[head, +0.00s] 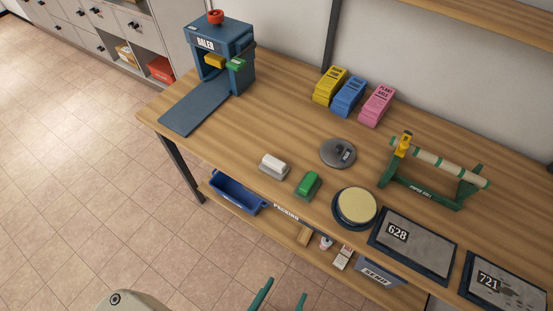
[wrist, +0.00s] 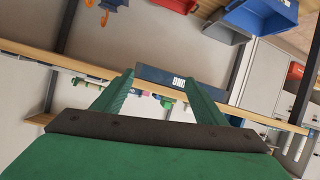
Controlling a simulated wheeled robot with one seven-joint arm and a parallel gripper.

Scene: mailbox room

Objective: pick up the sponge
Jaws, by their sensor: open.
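A round pale-yellow pad in a dark dish (head: 355,205), which looks like the sponge, sits near the front edge of the wooden table in the head view. A green block (head: 308,183) on a small base and a white block (head: 273,162) on a grey base stand to its left. My gripper (head: 281,297) shows as two green fingertips at the bottom of the head view, apart from the table and in front of it. In the wrist view my gripper (wrist: 157,78) is open with nothing between its fingers. I cannot make out the sponge in the wrist view.
A blue baler (head: 222,55) stands at the back left of the table. A grey disc (head: 338,153), a green paper-roll holder (head: 430,180) and plates marked 628 (head: 410,245) and 721 (head: 505,285) surround the pad. A lower shelf holds a blue bin (head: 237,194).

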